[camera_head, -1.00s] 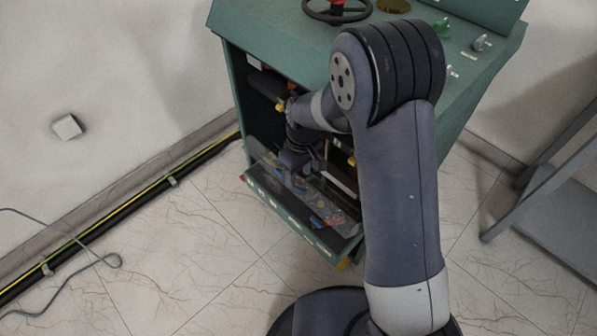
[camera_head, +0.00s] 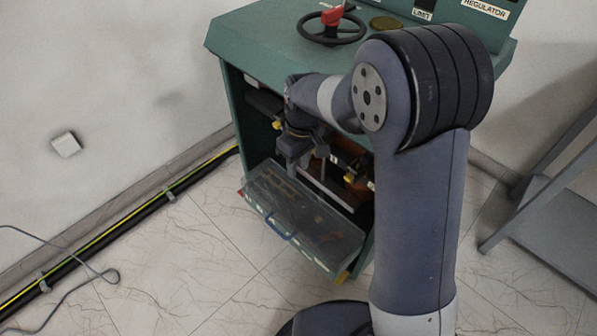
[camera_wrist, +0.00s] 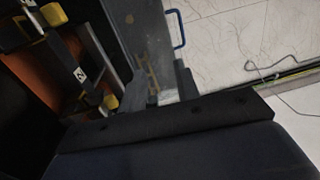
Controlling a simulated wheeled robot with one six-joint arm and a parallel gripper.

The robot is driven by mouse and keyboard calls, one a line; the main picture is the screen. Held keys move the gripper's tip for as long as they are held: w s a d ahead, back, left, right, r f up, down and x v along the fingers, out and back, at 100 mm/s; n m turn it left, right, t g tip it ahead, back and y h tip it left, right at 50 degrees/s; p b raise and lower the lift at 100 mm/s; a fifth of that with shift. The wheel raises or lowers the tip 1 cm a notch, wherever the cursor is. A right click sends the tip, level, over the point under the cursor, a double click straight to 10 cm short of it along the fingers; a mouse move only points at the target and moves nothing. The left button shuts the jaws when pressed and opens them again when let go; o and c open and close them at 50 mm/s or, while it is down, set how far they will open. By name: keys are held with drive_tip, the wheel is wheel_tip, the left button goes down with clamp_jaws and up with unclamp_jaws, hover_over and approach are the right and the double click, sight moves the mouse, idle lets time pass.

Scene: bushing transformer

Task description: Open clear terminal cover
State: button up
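The clear terminal cover (camera_head: 305,212) is a see-through panel at the front of the green cabinet's lower opening. It leans outward and down, away from the opening. Its blue handle (camera_head: 282,228) is on its outer side and also shows in the wrist view (camera_wrist: 179,30). In the wrist view part of the cover (camera_wrist: 150,45) lies beyond the fingers. My gripper (camera_head: 308,168) is at the opening, above and behind the cover's handle. Its fingers (camera_wrist: 168,88) look apart with nothing held between them, and the handle is clear of them.
The green cabinet (camera_head: 228,100) carries a black handwheel (camera_head: 332,27) on top. Inside the opening are dark parts with yellow pieces (camera_wrist: 52,14) and labels. A grey metal stand (camera_head: 550,215) is at right. The tiled floor in front at left is clear apart from a grey cable (camera_head: 75,262).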

drive_tip(key=shift+r, duration=0.3)
wheel_tip(320, 180, down, 11)
drive_tip(key=s+a+b, duration=0.1)
drive_tip(key=b, duration=0.1)
drive_tip(key=shift+f, duration=0.2)
idle(0.3)
